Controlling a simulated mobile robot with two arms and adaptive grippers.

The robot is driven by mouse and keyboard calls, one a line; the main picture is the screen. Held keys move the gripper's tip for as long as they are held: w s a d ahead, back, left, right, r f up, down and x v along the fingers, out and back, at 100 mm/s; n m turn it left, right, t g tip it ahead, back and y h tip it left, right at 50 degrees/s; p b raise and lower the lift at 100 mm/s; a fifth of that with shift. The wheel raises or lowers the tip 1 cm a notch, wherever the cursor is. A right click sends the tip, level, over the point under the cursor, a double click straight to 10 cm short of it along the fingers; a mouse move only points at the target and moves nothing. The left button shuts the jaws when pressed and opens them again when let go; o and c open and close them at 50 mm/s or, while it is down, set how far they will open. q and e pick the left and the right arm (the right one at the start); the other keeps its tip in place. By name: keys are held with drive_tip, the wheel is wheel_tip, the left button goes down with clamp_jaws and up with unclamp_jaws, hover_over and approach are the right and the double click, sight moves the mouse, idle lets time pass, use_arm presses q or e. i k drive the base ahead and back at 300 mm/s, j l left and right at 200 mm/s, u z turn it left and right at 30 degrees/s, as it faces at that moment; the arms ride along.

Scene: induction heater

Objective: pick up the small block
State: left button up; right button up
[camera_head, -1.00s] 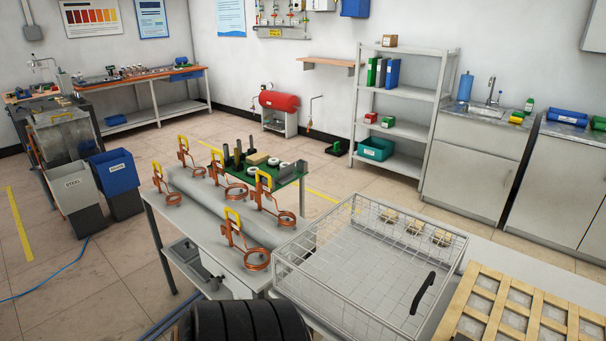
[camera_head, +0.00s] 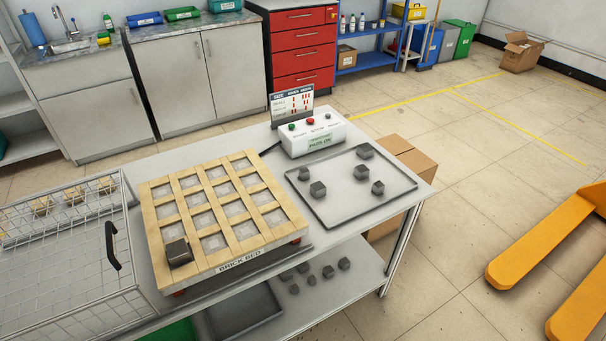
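Several small dark grey blocks lie apart on a flat grey tray (camera_head: 334,217) on the right part of the table. One is at the tray's back (camera_head: 365,151), one at its middle (camera_head: 361,172), one at its right (camera_head: 378,187). At its left are a block (camera_head: 304,173) and one nearer the front (camera_head: 318,189). A larger-looking dark block (camera_head: 178,252) sits on the front left corner of the wooden grid labelled brick bed (camera_head: 250,243). I cannot tell which block the task means. Neither of my grippers is in view.
A white control box (camera_head: 312,137) with buttons and a sign stands behind the tray. A wire basket (camera_head: 121,220) is at the left. More dark blocks (camera_head: 328,272) lie on the lower shelf. A yellow forked frame (camera_head: 545,240) is on the floor at right.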

sight(304, 172)
drive_tip(key=i+l+u, duration=0.1)
drive_tip(key=l, duration=0.25)
drive_tip(key=i+l, duration=0.25)
drive_tip(key=l, duration=0.15)
drive_tip(key=i+l+u, duration=0.15)
drive_tip(key=l, duration=0.2)
drive_tip(key=i+l, duration=0.2)
drive_tip(key=l, duration=0.2)
drive_tip(key=i+l+u, duration=0.15)
drive_tip(key=l, duration=0.25)
